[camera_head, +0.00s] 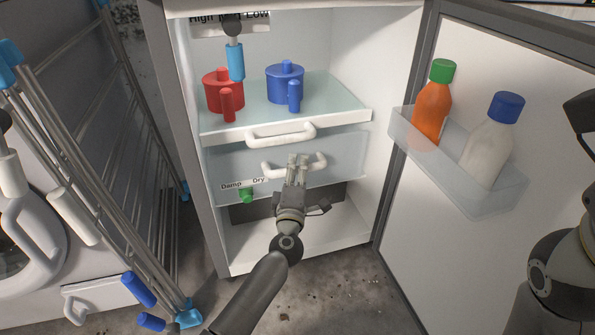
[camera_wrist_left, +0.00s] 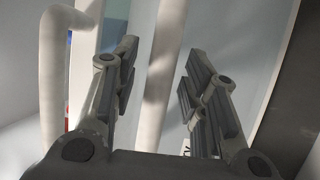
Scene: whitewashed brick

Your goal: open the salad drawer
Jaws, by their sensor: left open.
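The salad drawer (camera_head: 232,162) is a clear bin low in the open fridge, under the shelf, with a white bar handle (camera_head: 316,165). It looks pushed in. My left gripper (camera_head: 297,160) is at the middle of this handle. In the left wrist view the fingers (camera_wrist_left: 155,80) are spread, with the white drawer handle (camera_wrist_left: 165,60) running between them and gaps on both sides. My right arm (camera_head: 560,270) shows at the right edge; its fingertips are out of frame.
The shelf above has its own white handle (camera_head: 281,134) and holds a red pot (camera_head: 219,92) and a blue pot (camera_head: 284,84). A green slider (camera_head: 246,195) sits on the drawer front. The open door (camera_head: 480,250) carries bottles at right. A drying rack (camera_head: 95,160) stands left.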

